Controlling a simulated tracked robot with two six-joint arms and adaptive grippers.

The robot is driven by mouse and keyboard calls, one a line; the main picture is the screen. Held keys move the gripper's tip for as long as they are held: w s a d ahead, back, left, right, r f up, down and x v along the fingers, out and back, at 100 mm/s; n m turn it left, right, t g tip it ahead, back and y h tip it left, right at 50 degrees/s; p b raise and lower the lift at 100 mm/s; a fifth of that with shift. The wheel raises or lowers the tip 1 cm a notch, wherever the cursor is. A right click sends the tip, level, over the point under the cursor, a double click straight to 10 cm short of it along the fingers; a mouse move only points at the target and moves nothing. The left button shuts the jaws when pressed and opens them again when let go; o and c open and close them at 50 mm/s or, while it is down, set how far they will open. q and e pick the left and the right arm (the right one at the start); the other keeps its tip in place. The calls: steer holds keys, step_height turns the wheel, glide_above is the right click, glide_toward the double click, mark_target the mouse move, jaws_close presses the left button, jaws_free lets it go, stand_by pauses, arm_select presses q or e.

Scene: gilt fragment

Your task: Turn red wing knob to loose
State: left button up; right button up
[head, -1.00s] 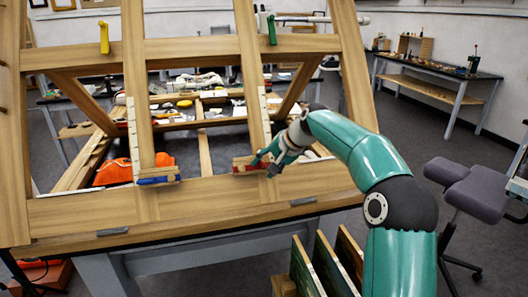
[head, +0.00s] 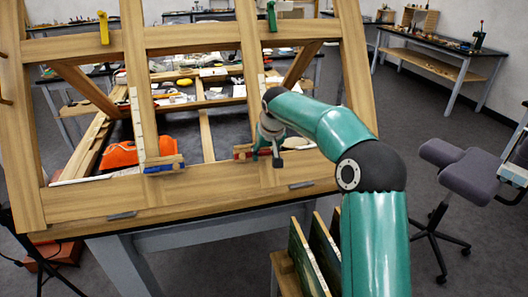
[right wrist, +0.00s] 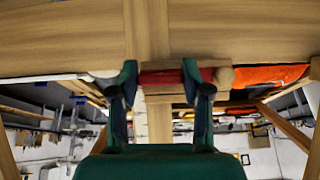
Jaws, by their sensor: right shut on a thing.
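The red wing knob (right wrist: 160,78) is on a small wooden clamp at the lower rail of the easel-like wooden frame. In the right wrist view it lies between the two fingers of my right gripper (right wrist: 160,88), which is shut on it. In the head view a little red (head: 241,154) shows just left of my right gripper (head: 265,158); the gripper and wrist hide most of the rest. The knob's exact turn cannot be told. My left gripper is not in view.
A similar blue clamp (head: 164,168) sits to the left on the same rail. Yellow (head: 103,27) and green (head: 272,16) clamps are on the upper rail. An orange thing (head: 118,153) lies behind the frame. Canvases (head: 312,250) stand below my right arm; a stool (head: 455,170) is right.

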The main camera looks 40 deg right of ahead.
steer(key=shift+w+a, duration=0.1)
stand_by(0.4)
steer(key=o, duration=1.2)
steer(key=shift+c, duration=0.2)
steer(key=shift+r, duration=0.1)
steer(key=v, duration=1.1)
steer(key=shift+a+r, duration=0.2)
steer(key=shift+r, duration=0.05)
